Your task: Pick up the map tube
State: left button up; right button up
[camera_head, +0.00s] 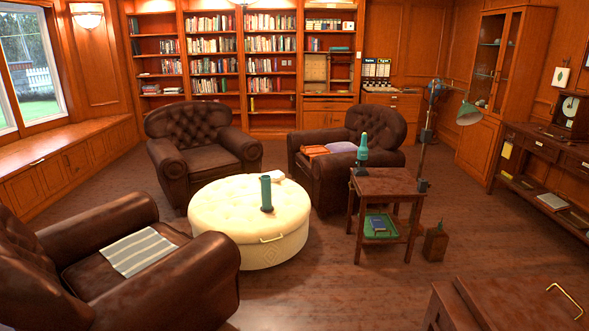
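A dark green upright cylinder (266,193), which looks like the map tube, stands on the round cream tufted ottoman (230,217) in the middle of the room. A small white item (274,176) lies on the ottoman just behind it and partly hidden by it. Neither of my grippers is in view.
Dark leather armchairs stand behind (200,140) and left (110,265) of the ottoman; another (355,150) holds folded cloths. Open floor (320,285) lies in front.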

aim_at(267, 207)
jog(key=i+l+u, duration=0.15)
jog(key=i+u, duration=0.2)
jog(key=i+l+u, duration=0.25)
jog(key=i+u, duration=0.15)
jog(key=i, duration=0.15)
jog(key=i+l+u, duration=0.35)
jog(key=i+l, duration=0.05)
